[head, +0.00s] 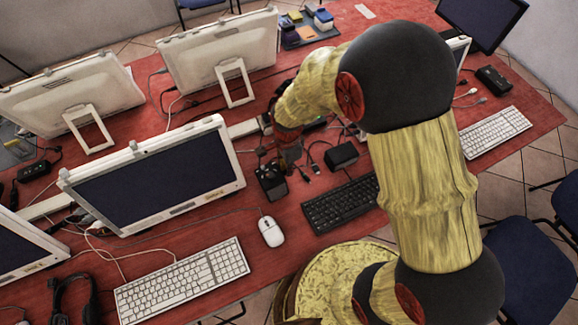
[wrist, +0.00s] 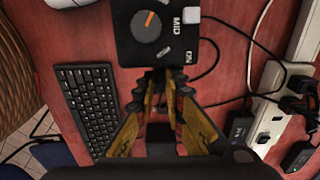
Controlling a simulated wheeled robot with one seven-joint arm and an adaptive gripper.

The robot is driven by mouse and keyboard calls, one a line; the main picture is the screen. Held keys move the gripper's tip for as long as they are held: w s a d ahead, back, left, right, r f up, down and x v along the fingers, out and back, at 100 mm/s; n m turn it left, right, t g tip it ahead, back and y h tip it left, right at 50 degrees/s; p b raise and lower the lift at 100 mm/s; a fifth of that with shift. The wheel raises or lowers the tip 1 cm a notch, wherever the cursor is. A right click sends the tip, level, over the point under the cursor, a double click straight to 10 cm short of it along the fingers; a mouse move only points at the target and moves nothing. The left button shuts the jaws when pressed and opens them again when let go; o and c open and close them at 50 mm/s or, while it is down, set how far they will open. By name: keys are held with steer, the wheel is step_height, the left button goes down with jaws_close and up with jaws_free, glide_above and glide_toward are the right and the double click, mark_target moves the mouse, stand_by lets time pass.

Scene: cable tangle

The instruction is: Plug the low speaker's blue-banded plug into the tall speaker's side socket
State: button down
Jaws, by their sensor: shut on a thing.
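My gripper also shows, partly covered by my arm, in the head view (head: 290,155).
A black keyboard (wrist: 90,100) lies left of my fingers in the wrist view. A white power strip (wrist: 268,120) with adapters and black cables is on the right. The mouse (head: 271,231) and monitor (head: 160,178) stand near the speakers. Loose cables crowd the red table.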

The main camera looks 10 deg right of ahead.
steer(key=shift+s+f, duration=0.2)
steer(key=c, duration=2.2)
jaws_free()
steer(key=shift+c, duration=0.2)
steer(key=o, duration=0.4)
steer(key=shift+w+a, duration=0.1)
steer(key=shift+o, duration=0.2)
steer(key=shift+r, duration=0.1)
